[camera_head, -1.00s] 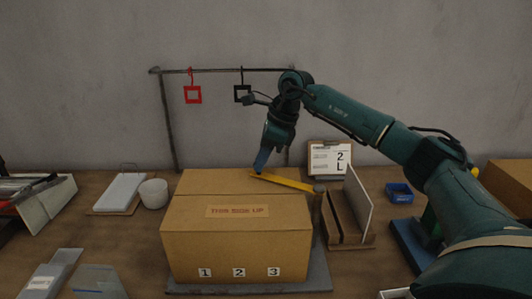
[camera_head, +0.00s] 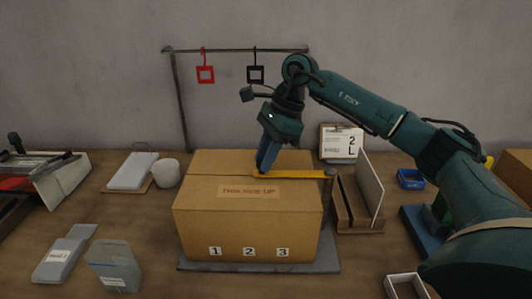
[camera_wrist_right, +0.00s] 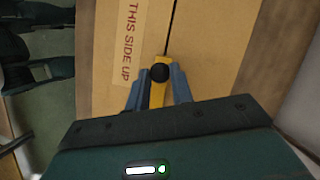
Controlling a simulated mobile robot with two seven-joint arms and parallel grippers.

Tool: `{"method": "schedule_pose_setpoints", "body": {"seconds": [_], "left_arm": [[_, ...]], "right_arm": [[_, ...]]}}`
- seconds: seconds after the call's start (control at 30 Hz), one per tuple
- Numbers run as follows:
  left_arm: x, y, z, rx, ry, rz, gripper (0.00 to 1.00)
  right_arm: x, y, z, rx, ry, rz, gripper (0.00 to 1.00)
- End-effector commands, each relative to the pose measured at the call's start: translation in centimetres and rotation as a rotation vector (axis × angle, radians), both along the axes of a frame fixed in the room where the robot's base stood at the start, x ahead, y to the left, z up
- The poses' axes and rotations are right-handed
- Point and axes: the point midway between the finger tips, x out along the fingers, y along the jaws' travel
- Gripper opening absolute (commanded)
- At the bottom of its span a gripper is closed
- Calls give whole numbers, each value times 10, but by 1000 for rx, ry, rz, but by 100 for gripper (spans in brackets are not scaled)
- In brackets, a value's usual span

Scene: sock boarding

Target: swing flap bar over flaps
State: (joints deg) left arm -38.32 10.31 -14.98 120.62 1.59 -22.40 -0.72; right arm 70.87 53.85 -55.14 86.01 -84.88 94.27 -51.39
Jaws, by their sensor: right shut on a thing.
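The cardboard box (camera_head: 247,222) stands closed on a grey board, its top flaps meeting along a seam. The yellow flap bar (camera_head: 300,174) lies across the top near the seam, from a post at the box's right edge to about the middle. My right gripper (camera_head: 264,170) is shut on the bar's free end. In the right wrist view, the blue fingers (camera_wrist_right: 159,90) sit on both sides of the yellow bar (camera_wrist_right: 157,94) and its black knob (camera_wrist_right: 160,72). The seam runs on beyond the knob. My left gripper is out of view.
A wooden rack (camera_head: 357,205) with upright boards stands close to the box's right side. A white cup (camera_head: 166,173) and a white pad (camera_head: 132,171) are at the left. A blue bin (camera_head: 411,179) lies further right. A metal frame with red (camera_head: 205,74) and black tags stands behind.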

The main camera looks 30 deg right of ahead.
Motion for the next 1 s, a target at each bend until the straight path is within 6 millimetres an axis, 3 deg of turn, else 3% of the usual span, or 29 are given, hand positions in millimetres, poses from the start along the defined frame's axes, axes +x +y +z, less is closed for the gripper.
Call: {"method": "schedule_pose_setpoints", "body": {"seconds": [0.3,0.33,0.6,0.87,1.0], "left_arm": [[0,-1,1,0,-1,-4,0],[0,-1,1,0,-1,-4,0],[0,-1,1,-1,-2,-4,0],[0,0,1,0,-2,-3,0],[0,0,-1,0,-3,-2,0]], "right_arm": [[-2,2,0,3,4,10,0],[-2,2,0,3,4,10,24],[-1,1,0,2,3,7,45],[-1,0,2,1,2,5,45],[-1,-6,16,2,-1,3,45]]}}
